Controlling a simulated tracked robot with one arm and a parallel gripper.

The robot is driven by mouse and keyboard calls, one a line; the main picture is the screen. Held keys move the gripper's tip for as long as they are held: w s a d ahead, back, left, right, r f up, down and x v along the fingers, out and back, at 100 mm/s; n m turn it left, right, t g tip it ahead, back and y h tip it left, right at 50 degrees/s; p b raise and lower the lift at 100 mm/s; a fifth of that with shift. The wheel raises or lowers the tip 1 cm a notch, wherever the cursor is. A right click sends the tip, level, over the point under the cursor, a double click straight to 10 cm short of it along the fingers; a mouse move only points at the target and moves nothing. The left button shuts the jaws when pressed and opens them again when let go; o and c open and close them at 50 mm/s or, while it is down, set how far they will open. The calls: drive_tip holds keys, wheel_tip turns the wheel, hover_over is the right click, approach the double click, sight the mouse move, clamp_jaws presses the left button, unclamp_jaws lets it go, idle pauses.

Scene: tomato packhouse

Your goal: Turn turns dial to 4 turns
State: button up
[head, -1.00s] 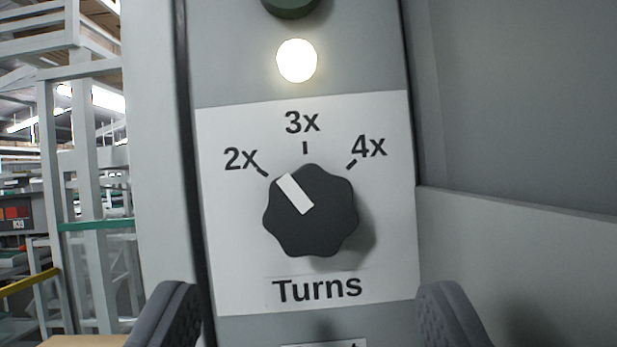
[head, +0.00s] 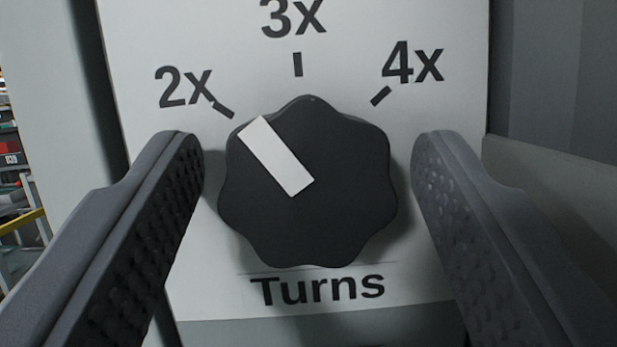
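The turns dial (head: 330,215) is a black knob with a scalloped edge and a white pointer bar (head: 275,155). The pointer aims up and left at the 2x mark (head: 223,110). The 3x mark (head: 297,64) is above the knob and the 4x mark (head: 381,95) is up and right. My gripper (head: 307,150) is open, with one finger on each side of the dial. Small gaps show between the fingers and the knob, and nothing is held.
The dial sits on a white label plate (head: 205,285) reading "Turns" on a grey panel. A pale wall or panel (head: 555,195) stands at the right. Racking (head: 20,190) shows at the far left.

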drive_tip(key=c, duration=0.7)
drive_tip(key=shift+a+f+m+b, duration=0.1)
drive_tip(key=shift+m+b, duration=0.25)
drive_tip(key=shift+m, duration=0.15)
drive_tip(key=shift+c, duration=0.2)
drive_tip(key=shift+m+h+b, duration=0.55)
drive_tip(key=shift+m+h, duration=0.65)
drive_tip(key=shift+m, duration=0.5)
drive_tip(key=o, duration=1)
